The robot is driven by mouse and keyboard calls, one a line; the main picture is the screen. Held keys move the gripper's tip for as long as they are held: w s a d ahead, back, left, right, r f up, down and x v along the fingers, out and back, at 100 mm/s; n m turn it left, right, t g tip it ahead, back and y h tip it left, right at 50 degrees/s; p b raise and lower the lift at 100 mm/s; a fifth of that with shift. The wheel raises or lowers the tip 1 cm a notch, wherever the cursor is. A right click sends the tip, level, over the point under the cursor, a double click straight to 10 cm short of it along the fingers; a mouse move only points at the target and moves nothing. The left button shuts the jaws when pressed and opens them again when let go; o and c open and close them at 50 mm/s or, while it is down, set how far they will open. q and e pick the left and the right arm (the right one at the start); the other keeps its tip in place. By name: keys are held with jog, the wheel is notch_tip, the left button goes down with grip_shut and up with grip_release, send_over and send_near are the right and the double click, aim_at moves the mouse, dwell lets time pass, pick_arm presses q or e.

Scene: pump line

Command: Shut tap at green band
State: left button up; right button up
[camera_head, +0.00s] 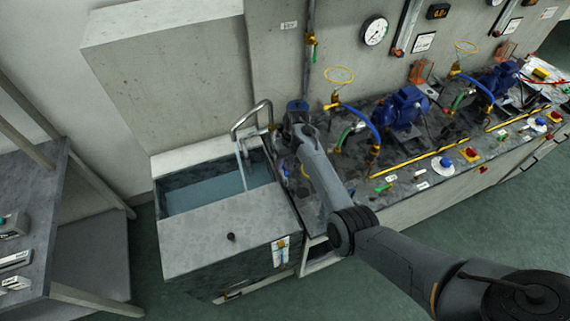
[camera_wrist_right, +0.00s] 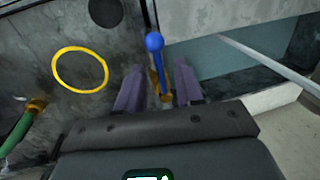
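A tap with a blue ball-ended handle (camera_wrist_right: 154,43) and brass-coloured body shows in the right wrist view. Its handle stands up between the two fingers of my right gripper (camera_wrist_right: 158,88). The fingers are apart, one on each side, and I see no clear contact. In the head view my right arm reaches to the strip between the water tank and the pump bench; the arm hides the fingers and most of the tap. I cannot make out a green band on the tap. My left gripper is not in view.
The open tank (camera_head: 183,195) with a water jet stands left of my right arm. Blue pumps (camera_head: 402,107), hoses and valves crowd the bench to the right. A yellow ring (camera_wrist_right: 80,70) and a green hose (camera_wrist_right: 15,132) lie left of the fingers in the wrist view.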

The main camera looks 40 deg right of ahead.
jog(key=shift+c, duration=0.3)
grip_shut()
dwell(1.1)
